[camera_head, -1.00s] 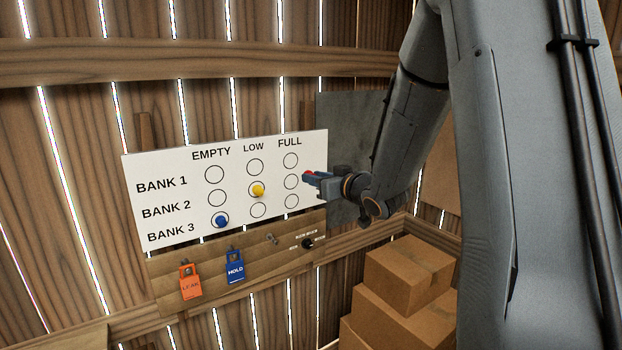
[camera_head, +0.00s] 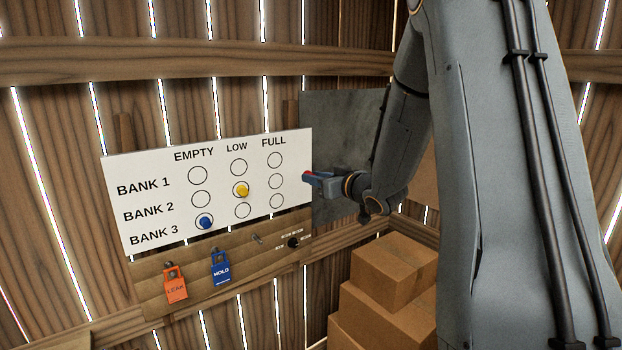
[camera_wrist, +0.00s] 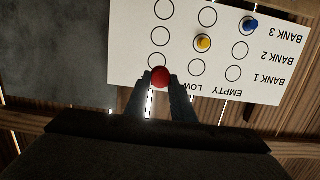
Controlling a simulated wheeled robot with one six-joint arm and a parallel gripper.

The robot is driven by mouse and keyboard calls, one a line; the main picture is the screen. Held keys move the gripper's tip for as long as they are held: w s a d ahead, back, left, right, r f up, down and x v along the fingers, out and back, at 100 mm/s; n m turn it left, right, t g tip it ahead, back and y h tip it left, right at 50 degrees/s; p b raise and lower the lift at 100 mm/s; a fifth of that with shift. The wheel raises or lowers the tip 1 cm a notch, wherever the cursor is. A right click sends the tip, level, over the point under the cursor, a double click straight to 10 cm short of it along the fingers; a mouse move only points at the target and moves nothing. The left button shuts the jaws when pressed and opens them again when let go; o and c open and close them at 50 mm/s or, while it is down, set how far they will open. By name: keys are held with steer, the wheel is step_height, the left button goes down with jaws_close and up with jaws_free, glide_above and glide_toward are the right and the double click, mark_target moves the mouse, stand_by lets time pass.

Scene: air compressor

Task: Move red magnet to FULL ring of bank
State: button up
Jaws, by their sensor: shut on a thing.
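The red magnet (camera_head: 307,174) is held between the fingertips of my gripper (camera_head: 312,178), which is shut on it. In the head view they appear in front of the white board's (camera_head: 150,169) right edge, level with the FULL column. In the wrist view the red magnet (camera_wrist: 160,76) sits between the fingertips (camera_wrist: 160,84) and partly covers the BANK 1 FULL ring. The BANK 2 FULL ring (camera_head: 276,181) and BANK 3 FULL ring (camera_head: 277,201) are empty. A yellow magnet (camera_head: 242,190) is on BANK 2 LOW, a blue magnet (camera_head: 205,222) on BANK 3 EMPTY. Contact with the board cannot be told.
Below the board, an orange LEAK tag (camera_head: 175,287) and a blue HOLD tag (camera_head: 221,269) hang on a wooden strip beside a small knob (camera_head: 293,242). A grey panel (camera_head: 340,130) is behind my gripper. Stacked cardboard boxes (camera_head: 390,275) stand below right.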

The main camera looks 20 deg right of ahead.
steer(key=shift+d, duration=0.25)
steer(key=shift+w, duration=0.1)
steer(key=shift+w+r+b+x, duration=0.1)
steer(key=shift+r+b+x, duration=0.4)
steer(key=shift+x, duration=2.55)
steer(key=shift+w+r+b+x, duration=0.1)
steer(key=shift+r+b+x, duration=0.35)
steer(key=shift+x, duration=2.65)
steer(key=shift+r+b+x, duration=0.4)
steer(key=shift+r+x, duration=0.1)
steer(key=shift+x, duration=2.55)
steer(key=shift+w+a, duration=0.2)
steer(key=shift+w, duration=0.35)
steer(key=shift+f, duration=0.1)
steer(key=o, duration=1.1)
